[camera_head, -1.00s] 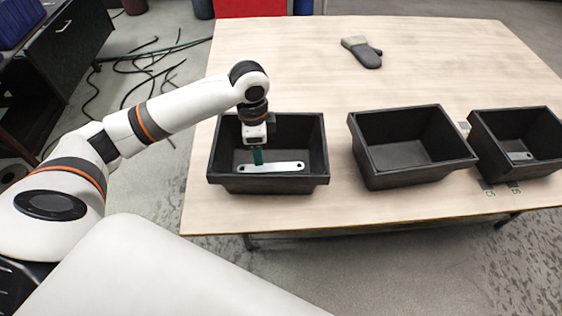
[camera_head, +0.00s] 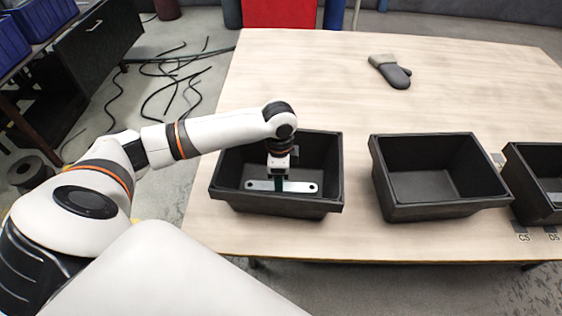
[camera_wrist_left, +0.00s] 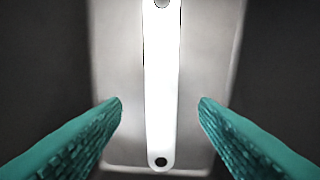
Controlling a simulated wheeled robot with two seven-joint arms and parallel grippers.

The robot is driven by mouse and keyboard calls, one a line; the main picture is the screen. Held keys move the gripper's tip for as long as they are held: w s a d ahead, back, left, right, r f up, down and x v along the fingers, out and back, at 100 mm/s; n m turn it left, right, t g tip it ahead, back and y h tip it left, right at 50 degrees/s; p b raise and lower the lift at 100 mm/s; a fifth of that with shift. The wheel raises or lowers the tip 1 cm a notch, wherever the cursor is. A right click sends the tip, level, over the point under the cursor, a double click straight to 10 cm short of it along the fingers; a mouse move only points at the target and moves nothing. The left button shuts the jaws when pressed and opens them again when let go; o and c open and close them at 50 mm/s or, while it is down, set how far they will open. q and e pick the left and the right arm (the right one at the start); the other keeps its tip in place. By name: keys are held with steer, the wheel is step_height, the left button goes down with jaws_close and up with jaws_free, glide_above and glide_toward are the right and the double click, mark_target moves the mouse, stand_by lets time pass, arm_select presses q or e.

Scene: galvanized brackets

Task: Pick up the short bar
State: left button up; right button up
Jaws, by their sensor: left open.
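The short bar is a flat, light metal strip (camera_head: 300,187) with rounded ends and a hole near each end. It lies in the left black bin (camera_head: 327,207). In the left wrist view the bar (camera_wrist_left: 161,90) runs top to bottom between the two green fingers. My left gripper (camera_head: 279,184) points down into the bin over the bar. In the wrist view the left gripper (camera_wrist_left: 160,108) is open, with a gap between each fingertip and the bar. My right gripper is not in view.
An empty black bin (camera_head: 440,211) stands in the middle. Another bin (camera_head: 530,190) at the right edge holds a light piece. A grey mitt (camera_head: 390,72) lies at the back. The table (camera_head: 330,90) between mitt and bins is clear.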

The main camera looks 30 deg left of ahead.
arm_select(q)
steer(key=f, duration=0.3)
steer(key=shift+d+f, duration=0.2)
steer(key=shift+f, duration=0.2)
jaws_close()
steer(key=shift+r, duration=0.15)
